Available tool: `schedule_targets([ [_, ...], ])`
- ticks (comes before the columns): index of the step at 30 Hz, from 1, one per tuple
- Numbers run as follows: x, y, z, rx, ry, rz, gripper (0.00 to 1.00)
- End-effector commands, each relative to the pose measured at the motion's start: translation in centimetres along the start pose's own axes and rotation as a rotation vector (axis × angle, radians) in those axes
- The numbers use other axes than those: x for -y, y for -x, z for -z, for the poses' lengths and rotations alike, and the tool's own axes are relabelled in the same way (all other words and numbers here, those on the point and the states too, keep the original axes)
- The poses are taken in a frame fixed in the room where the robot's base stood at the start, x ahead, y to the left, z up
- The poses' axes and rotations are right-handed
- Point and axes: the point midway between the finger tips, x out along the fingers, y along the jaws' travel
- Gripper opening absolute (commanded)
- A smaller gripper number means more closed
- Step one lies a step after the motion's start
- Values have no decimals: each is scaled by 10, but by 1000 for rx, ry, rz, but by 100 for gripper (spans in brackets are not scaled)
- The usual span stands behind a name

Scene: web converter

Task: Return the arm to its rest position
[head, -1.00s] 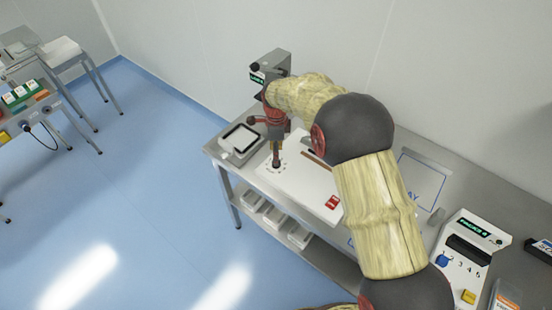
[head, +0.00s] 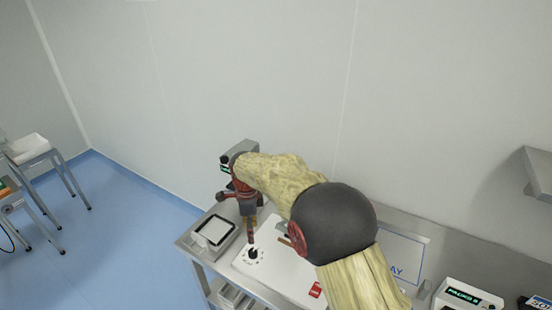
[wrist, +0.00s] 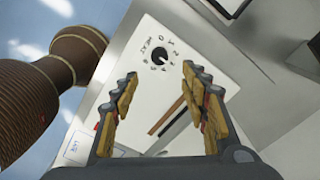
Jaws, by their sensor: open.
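My arm (head: 275,183), with cream sleeves and dark joints, reaches from the lower right over the bench in the head view. My gripper (head: 251,237) points down over a white panel (head: 285,274), close to a black dial knob (head: 253,254). In the wrist view, my gripper (wrist: 167,76) is open, with nothing between its padded fingers. The dial knob (wrist: 158,55) shows beyond the fingertips, ringed by markings. I cannot tell the exact gap between fingertips and knob.
A grey device with a dark-framed top (head: 214,232) stands left of the panel. A grey upright unit (head: 240,155) stands behind my wrist. A labelled box (head: 468,296) is at the right, below a wall shelf (head: 541,172). Open floor (head: 130,215) lies left of the bench.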

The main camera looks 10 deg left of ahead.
Motion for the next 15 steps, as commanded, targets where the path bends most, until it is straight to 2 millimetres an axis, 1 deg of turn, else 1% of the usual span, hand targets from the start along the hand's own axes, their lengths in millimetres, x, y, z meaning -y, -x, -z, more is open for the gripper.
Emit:
schedule_targets([
  [4,0,0,0,0,55,1,45],
  [8,2,0,-1,2,231,9,45],
  [10,-6,-10,2,-1,365,-8,45],
  [12,-23,-24,7,-2,508,-41,45],
  [13,-30,-28,10,-1,570,-53,45],
  [15,-48,-25,16,3,714,-65,45],
])
